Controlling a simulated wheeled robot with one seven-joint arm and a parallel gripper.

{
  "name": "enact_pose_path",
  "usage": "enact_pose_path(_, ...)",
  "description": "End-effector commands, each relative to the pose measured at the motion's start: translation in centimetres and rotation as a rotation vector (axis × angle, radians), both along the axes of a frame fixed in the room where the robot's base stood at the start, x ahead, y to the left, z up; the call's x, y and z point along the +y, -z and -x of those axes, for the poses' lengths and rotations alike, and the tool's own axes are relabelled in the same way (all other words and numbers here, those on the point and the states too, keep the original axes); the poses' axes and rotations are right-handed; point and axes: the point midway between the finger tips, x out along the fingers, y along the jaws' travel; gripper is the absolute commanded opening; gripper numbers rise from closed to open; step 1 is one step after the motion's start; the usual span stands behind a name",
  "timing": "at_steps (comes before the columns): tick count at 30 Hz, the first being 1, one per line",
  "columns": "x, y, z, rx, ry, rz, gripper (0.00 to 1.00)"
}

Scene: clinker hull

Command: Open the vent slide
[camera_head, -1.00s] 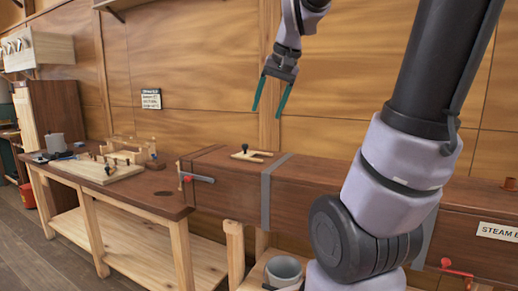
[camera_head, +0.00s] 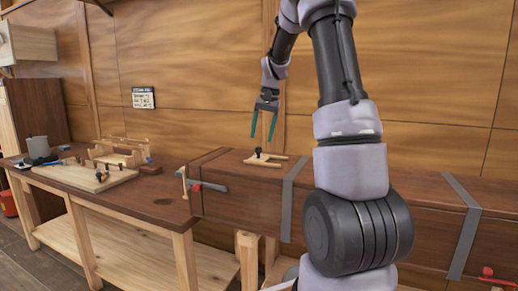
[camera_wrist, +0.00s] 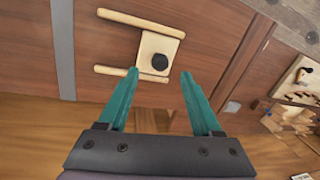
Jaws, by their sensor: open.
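The vent slide is a pale wooden plate with a dark knob (camera_head: 258,152), set between two light wooden rails (camera_head: 275,162) on top of the long brown steam box (camera_head: 245,200). In the wrist view the slide plate (camera_wrist: 154,46) lies between the rails, with its round black knob (camera_wrist: 160,62) near its lower right. My gripper (camera_head: 263,137) is open and empty, its green fingers pointing down above the box near the slide. In the wrist view my gripper (camera_wrist: 160,75) has its fingertips on either side just below the knob, apparently not touching it.
A red-handled latch (camera_head: 194,187) sits on the box's left end, and grey straps (camera_head: 290,195) cross the box. The workbench (camera_head: 150,195) to the left carries a wooden board (camera_head: 85,175), a jig and a grey mug. A wooden wall stands close behind.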

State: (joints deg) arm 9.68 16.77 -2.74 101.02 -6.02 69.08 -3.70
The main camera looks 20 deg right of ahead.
Motion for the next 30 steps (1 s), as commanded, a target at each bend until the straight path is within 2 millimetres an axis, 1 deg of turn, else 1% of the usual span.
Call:
enact_pose_path(1,0.2,1.1,0.0,0.004,-0.001,0.0,0.66)
enact_pose_path(3,0.4,2.4,-0.2,0.003,-0.001,-0.001,0.66)
enact_pose_path(9,0.8,4.9,-0.5,0.002,0.0,-0.001,0.66)
enact_pose_path(14,1.0,5.6,-0.6,-0.001,0.0,0.001,0.66)
enact_pose_path(21,1.0,5.6,-0.6,-0.001,0.0,0.001,0.66)
enact_pose_path(22,1.0,5.6,-0.6,-0.001,0.0,0.001,0.58)
enact_pose_path(23,1.0,5.6,-0.6,-0.001,0.0,0.001,0.47)
enact_pose_path(24,1.0,5.6,-0.6,-0.001,-0.001,0.001,0.32)
enact_pose_path(26,1.0,5.6,-0.6,-0.001,-0.001,0.001,0.09)
enact_pose_path(27,1.0,5.6,-0.6,-0.001,-0.001,0.001,0.0)
enact_pose_path(30,1.0,5.6,-0.6,-0.001,-0.001,0.001,0.0)
